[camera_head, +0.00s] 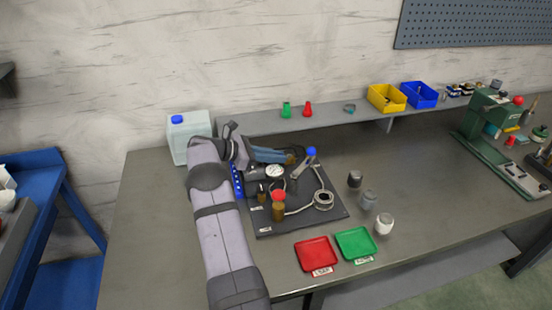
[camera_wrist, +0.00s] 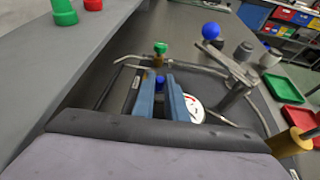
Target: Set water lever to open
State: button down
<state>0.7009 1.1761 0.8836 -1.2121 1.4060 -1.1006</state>
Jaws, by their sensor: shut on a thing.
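In the wrist view, my gripper (camera_wrist: 161,80) has its two blue fingers closed on a small blue part (camera_wrist: 159,86), mostly hidden between them. I cannot tell whether this part is the water lever or how far it is turned. A green knob on a brass fitting (camera_wrist: 160,48) stands just beyond the fingertips. A metal lever with a blue ball (camera_wrist: 211,30) stands to the right, apart from the fingers; in the head view its blue ball (camera_head: 311,152) is right of my gripper (camera_head: 291,157). A white-faced gauge (camera_wrist: 194,109) is beside the right finger.
Red (camera_head: 316,255) and green (camera_head: 356,244) trays lie in front. Grey and white containers stand right of the mat. A shelf (camera_head: 250,122) runs behind.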

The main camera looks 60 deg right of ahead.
jog(key=shift+r, duration=0.15)
jog(key=c, duration=1.8)
grip_release()
jog(key=shift+o, duration=0.2)
jog(key=shift+b+v, duration=0.95)
jog(key=shift+v, duration=2.7)
